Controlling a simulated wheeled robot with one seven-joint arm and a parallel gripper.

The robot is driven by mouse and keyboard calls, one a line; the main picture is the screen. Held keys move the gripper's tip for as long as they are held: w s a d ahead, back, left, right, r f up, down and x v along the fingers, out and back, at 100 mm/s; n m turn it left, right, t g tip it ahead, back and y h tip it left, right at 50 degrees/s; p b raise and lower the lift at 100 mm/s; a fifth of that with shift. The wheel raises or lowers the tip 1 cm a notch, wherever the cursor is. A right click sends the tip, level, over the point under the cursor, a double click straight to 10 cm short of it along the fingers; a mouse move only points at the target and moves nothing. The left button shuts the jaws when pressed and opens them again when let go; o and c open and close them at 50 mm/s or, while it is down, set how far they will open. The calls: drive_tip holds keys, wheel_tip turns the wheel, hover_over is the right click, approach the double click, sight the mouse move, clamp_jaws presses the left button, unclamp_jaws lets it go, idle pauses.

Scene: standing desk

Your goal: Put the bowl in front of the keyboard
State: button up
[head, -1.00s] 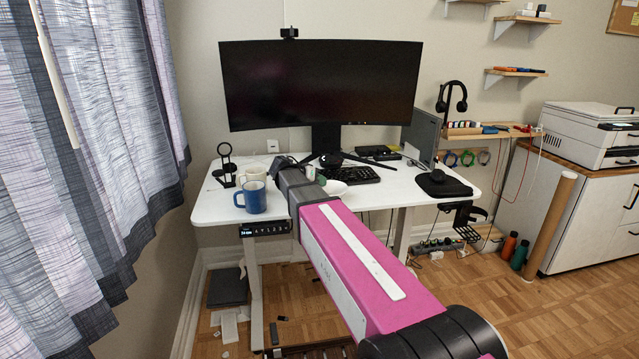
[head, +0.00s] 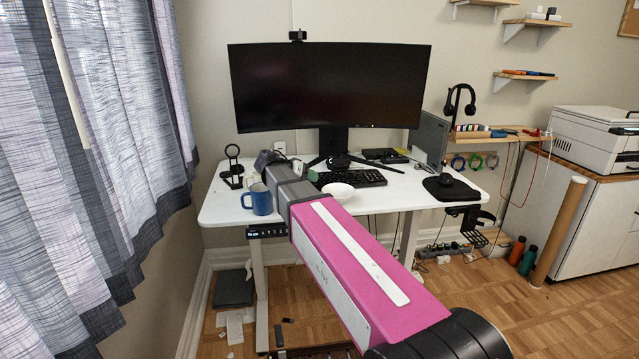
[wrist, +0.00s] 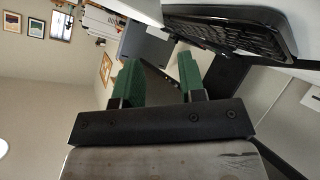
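The white bowl (head: 338,190) stands upright on the desk, just in front of the left part of the black keyboard (head: 366,179), near the front edge. My arm passes close to the bowl's left side in the head view. My gripper (wrist: 160,64) is open, with a clear gap between its green fingers and nothing held. In the head view it is small and partly hidden by my arm, to the left of the bowl. The keyboard (wrist: 232,30) also shows at the upper right of the wrist view; I cannot make out the bowl there.
A blue mug (head: 259,199) stands left of my arm, with a cream mug (head: 252,178) behind it. A black round stand (head: 232,168) is at the desk's left. The wide monitor (head: 330,85) stands behind the keyboard. A mouse pad (head: 450,189) lies at the right.

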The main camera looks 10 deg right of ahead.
drive_tip(key=shift+v, duration=1.8)
